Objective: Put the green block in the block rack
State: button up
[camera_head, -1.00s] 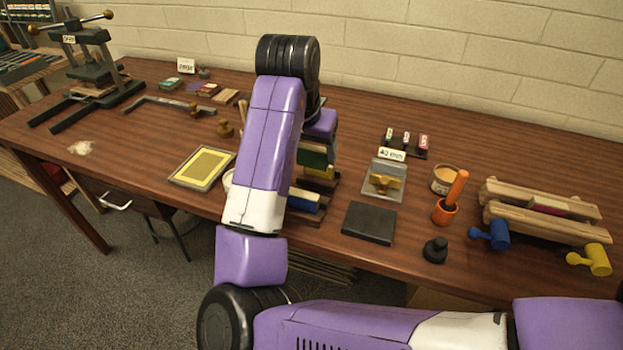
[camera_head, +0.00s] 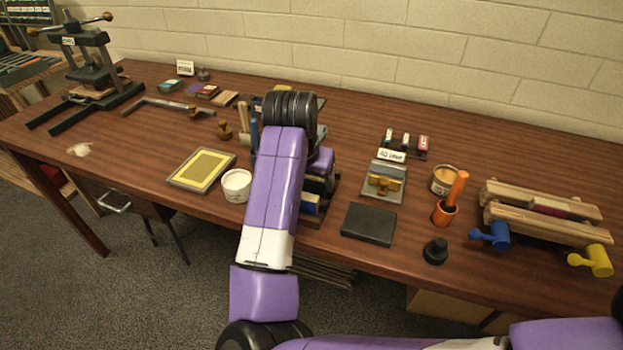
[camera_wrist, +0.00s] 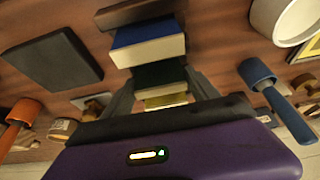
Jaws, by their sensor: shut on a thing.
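The green block (camera_wrist: 158,76) is between the two grey fingers of my gripper (camera_wrist: 162,88) in the wrist view, and the gripper is shut on it. The block rack (camera_head: 306,221) stands near the middle of the table, largely hidden behind my arm in the head view. A blue block (camera_wrist: 148,44) with a pale edge stands in the rack beside the green one. A yellow block (camera_wrist: 166,101) is on the green block's other side. The green block appears low, in line with these blocks. Whether it rests on the rack's base is hidden.
A white tub (camera_head: 236,186) and a framed yellow panel (camera_head: 202,169) lie left of the rack. A dark flat slab (camera_head: 369,224) lies to its right.

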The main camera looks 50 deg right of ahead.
jog(key=o, duration=1.3)
jog(key=shift+o, duration=0.2)
jog(key=v, duration=1.2)
jog(key=shift+d+r, duration=0.1)
